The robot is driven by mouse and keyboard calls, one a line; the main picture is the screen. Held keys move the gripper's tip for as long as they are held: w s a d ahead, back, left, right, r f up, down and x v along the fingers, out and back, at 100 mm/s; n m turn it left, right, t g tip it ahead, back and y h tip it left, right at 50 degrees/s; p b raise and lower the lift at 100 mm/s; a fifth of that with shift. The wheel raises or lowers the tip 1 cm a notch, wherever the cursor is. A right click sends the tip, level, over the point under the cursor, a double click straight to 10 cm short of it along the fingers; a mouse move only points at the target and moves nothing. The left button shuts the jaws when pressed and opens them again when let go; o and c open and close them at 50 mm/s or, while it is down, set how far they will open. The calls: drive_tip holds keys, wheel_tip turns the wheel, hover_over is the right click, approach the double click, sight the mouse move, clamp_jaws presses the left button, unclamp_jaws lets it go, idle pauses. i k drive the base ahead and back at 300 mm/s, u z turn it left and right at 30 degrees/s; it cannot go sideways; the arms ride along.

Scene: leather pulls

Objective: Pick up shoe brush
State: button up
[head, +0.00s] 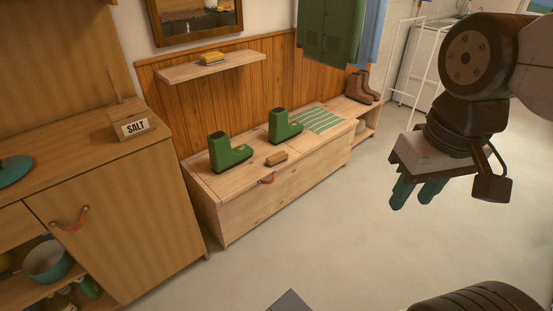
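A small brown block that looks like the shoe brush (276,158) lies on top of the light wooden bench (245,208), near its front edge and between the two green boots. Its bristles are too small to make out clearly. My gripper (412,196) hangs in the air at the right, well apart from the brush and over the floor. Its two teal fingers point down with a gap between them, and nothing shows between them.
Green boots (229,153) and (285,127) stand beside the brush. A striped green mat (321,120) lies farther along the bench. A yellow-topped block (210,58) sits on the wall shelf (212,67). A wooden cabinet (120,205) stands left. Open floor (330,235) lies in front.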

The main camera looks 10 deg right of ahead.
sight(279, 157)
drive_tip(key=u, duration=0.4)
drive_tip(key=i, duration=1.2)
drive_tip(key=z, duration=0.5)
drive_tip(key=i, duration=1.05)
drive_tip(key=z, duration=0.65)
